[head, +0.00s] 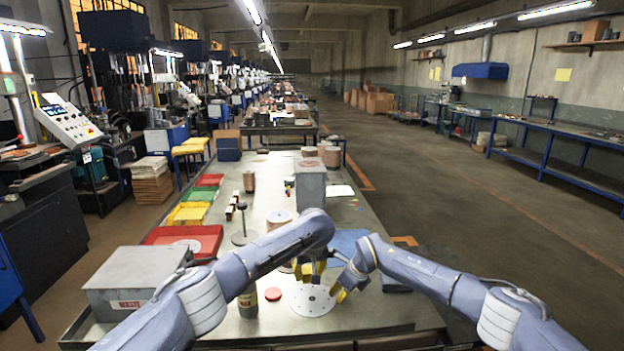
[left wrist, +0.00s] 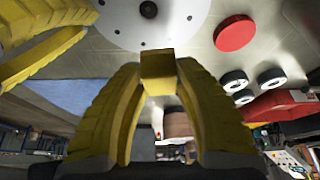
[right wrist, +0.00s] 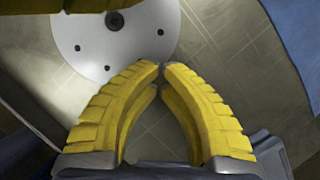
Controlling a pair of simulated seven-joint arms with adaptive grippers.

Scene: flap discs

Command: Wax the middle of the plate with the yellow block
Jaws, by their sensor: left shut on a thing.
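The plate (head: 305,301) is a pale round disc with small holes, lying flat at the table's near end. It also shows in the left wrist view (left wrist: 185,22) and the right wrist view (right wrist: 85,42). My left gripper (head: 309,270) is shut on the yellow block (left wrist: 157,68), over the plate's far side in the head view; I cannot tell whether the block touches the plate. My right gripper (head: 340,293) is at the plate's right edge. Its fingertips (right wrist: 163,67) meet with nothing visible between them. The block is hard to make out in the head view.
A wax can (head: 247,303) and a red disc (head: 272,294) stand left of the plate. A grey waste box (head: 130,282) and a red tray (head: 205,237) are farther left. A blue sheet (head: 347,241) lies behind my right gripper. My two grippers are close together.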

